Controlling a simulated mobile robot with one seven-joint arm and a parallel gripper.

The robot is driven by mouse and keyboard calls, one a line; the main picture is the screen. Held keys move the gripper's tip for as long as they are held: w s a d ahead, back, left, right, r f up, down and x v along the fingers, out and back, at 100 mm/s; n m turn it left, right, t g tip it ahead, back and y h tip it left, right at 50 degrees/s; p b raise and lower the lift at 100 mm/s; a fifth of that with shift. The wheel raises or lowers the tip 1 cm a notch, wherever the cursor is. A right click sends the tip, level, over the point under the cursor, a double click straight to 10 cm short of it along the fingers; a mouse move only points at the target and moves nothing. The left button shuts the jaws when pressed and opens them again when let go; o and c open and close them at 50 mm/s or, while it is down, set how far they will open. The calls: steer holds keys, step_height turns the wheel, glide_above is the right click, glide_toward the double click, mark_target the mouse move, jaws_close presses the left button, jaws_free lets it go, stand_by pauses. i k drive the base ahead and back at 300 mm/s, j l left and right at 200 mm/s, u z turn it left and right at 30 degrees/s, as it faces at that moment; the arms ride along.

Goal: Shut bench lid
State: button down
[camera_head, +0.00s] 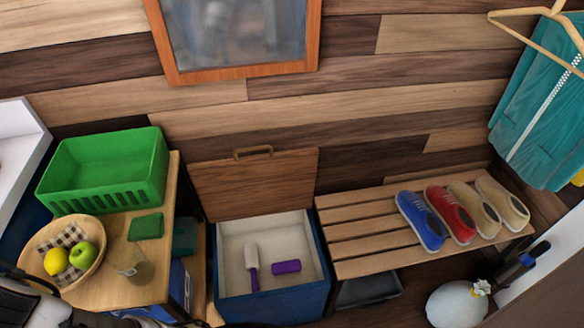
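The bench lid (253,184) is a brown wooden panel that stands raised at the back of the bench box, near the plank wall. A small handle (253,152) sits along its top edge. The bench box (275,309) below is blue outside and pale inside, and its top is open. A white brush-like item with a purple handle (252,257) and a purple block-shaped item (286,267) lie inside, below the rim. I cannot make out my gripper in this view.
A wooden table (130,290) left of the box holds a green crate (105,170), a fruit bowl (85,270) and a glass. A slatted bench (365,235) with several shoes stands close on the right. A framed mirror (235,40) hangs above the lid.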

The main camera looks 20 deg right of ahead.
mark_target(271, 184)
steer(key=l+z, duration=0.25)
steer(key=l, duration=0.3)
steer(key=i+l+z, duration=0.25)
steer(key=l, duration=0.3)
steer(key=i, duration=0.35)
